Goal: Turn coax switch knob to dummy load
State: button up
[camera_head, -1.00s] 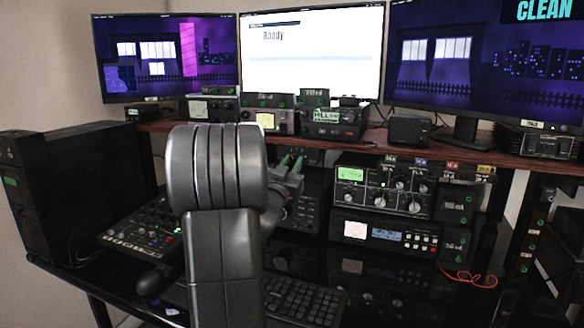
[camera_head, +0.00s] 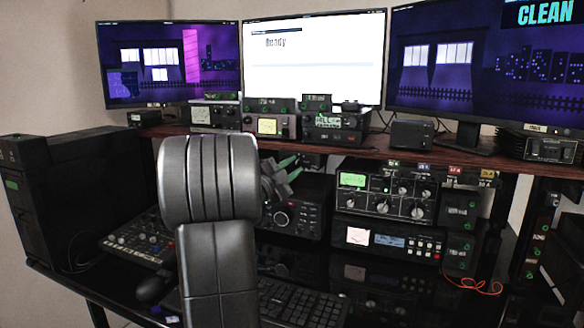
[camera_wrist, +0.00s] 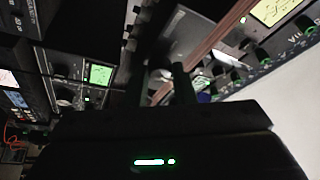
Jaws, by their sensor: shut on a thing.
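My gripper (camera_head: 288,166) is in front of the dark gear under the wooden shelf, its two greenish fingers pointing up and right in the head view. In the wrist view the fingers (camera_wrist: 165,85) stand close together with a narrow gap, against a dark box (camera_wrist: 182,38) beside the shelf edge. The gripper is shut on what seems to be the coax switch knob. The knob itself is hidden by the fingers and the dark picture, so I cannot read its position. My arm covers part of the desk gear in the head view.
The wooden shelf (camera_head: 450,158) runs just above my gripper, with small radios on it. A radio with a green display (camera_head: 388,192) and a unit with a blue screen (camera_head: 388,240) stand to the right. A keyboard (camera_head: 300,302) lies below. A black radio (camera_head: 295,215) is close behind my gripper.

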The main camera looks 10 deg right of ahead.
jog(key=m+p, duration=0.1)
jog(key=m, duration=0.1)
jog(key=m+g+p, duration=0.1)
jog(key=m, duration=0.1)
jog(key=m+g+y+p, duration=0.1)
jog(key=m, duration=0.1)
jog(key=shift+r+m, duration=0.4)
jog(key=m+y+p, duration=0.1)
jog(key=m+p, duration=0.1)
jog(key=m, duration=0.1)
jog(key=shift+r+g, duration=0.1)
jog(key=shift+g, duration=0.3)
jog(key=shift+m+y+p, duration=0.6)
jog(key=shift+m+p, duration=0.05)
jog(key=shift+m, duration=0.25)
jog(key=o, duration=1)
jog(key=shift+a, duration=0.1)
jog(key=v, duration=1.3)
jog(key=shift+s+a, duration=0.1)
jog(key=shift+a, duration=0.2)
